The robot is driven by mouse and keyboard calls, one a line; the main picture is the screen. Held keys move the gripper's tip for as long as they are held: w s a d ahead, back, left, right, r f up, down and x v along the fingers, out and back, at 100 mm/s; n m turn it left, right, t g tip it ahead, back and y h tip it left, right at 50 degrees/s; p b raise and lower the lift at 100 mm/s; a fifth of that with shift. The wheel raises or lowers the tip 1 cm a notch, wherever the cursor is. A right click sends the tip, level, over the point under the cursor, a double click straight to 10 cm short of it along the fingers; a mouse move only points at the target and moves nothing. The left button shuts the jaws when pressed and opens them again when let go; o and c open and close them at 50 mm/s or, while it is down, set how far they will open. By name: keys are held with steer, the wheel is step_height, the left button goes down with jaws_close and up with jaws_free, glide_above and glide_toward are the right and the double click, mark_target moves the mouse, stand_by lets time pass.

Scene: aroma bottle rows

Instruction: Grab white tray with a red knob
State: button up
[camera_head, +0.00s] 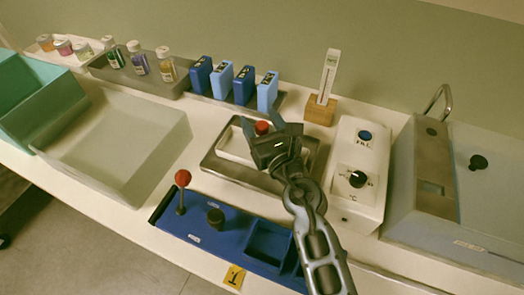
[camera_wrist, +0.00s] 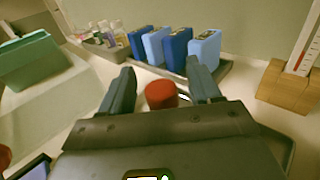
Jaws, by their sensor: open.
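The white tray (camera_head: 231,143) lies in a shallow metal tray (camera_head: 215,166) on the counter. Its red knob (camera_head: 262,128) shows between the two fingers of my gripper (camera_head: 268,127). In the wrist view, the knob (camera_wrist: 161,95) stands between the open fingers (camera_wrist: 163,72), with a gap on each side. I cannot tell whether the fingers are level with the knob or above it. My gripper and arm hide much of the white tray in the head view. The gripper body hides most of it in the wrist view.
A thermometer on a wooden block (camera_head: 320,110) and a white dial unit (camera_head: 360,165) are at the right. A blue panel (camera_head: 225,235) with a red-balled lever (camera_head: 182,178) is in front. A large, empty pale basin (camera_head: 120,145) is at the left.

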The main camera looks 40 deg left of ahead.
steer(key=shift+w+a, duration=0.25)
steer(key=shift+a, duration=0.2)
steer(key=shift+c, duration=0.4)
jaws_close()
